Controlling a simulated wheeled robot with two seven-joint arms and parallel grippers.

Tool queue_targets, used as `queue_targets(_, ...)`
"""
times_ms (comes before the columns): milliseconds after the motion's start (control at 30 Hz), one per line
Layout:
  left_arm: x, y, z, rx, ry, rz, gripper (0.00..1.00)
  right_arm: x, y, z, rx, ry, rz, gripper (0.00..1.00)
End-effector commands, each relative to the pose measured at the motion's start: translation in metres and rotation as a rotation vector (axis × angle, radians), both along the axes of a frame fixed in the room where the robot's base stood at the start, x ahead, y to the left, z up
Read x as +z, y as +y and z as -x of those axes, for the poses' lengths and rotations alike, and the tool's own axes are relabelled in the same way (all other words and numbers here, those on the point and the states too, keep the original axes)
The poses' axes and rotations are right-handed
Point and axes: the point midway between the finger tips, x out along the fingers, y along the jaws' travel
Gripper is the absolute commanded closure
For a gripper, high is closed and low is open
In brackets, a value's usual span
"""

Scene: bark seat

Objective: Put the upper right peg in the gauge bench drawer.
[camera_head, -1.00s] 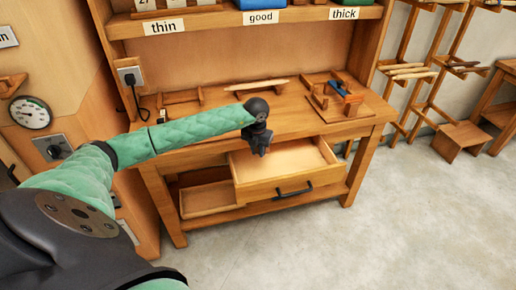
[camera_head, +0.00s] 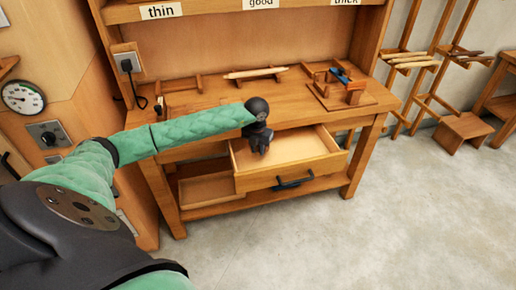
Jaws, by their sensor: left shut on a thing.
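The gauge bench drawer (camera_head: 305,149) is pulled out at the front of the wooden bench (camera_head: 212,114). Its inside looks pale and empty where I can see it. A dark handle (camera_head: 293,182) is on its front, with a bluish tint at one end. My left gripper (camera_head: 260,150) points down over the back left part of the drawer opening. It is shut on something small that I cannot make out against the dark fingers. No peg can be told apart there. My right gripper is not in view.
A wooden fixture with a blue part (camera_head: 340,75) and a pale stick (camera_head: 256,73) are on the bench top. A rack with sticks (camera_head: 412,61) stands right. The floor in front is clear.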

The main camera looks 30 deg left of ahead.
Motion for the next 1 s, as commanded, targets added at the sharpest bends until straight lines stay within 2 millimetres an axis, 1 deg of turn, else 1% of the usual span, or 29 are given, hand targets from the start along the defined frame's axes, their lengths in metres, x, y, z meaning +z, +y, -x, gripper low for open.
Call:
queue_targets(367, -0.001, 0.000, 0.000, 0.000, 0.000, 0.000, 1.00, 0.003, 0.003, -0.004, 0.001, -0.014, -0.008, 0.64)
queue_targets(400, -0.001, 0.000, 0.000, 0.000, 0.000, 0.000, 0.73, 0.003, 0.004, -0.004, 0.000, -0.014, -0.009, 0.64)
queue_targets(500, -0.001, 0.000, 0.000, 0.000, 0.000, 0.000, 0.55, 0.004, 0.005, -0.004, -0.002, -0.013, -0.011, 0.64)
queue_targets(833, 0.001, 0.000, 0.000, -0.001, -0.001, 0.000, 0.55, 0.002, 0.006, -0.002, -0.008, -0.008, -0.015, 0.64)
queue_targets(933, 0.009, 0.000, 0.000, -0.001, -0.001, 0.001, 0.55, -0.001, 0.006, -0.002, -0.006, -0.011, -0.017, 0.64)
queue_targets(1000, 0.018, 0.000, 0.001, -0.001, -0.001, 0.000, 0.55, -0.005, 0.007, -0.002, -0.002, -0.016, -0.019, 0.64)
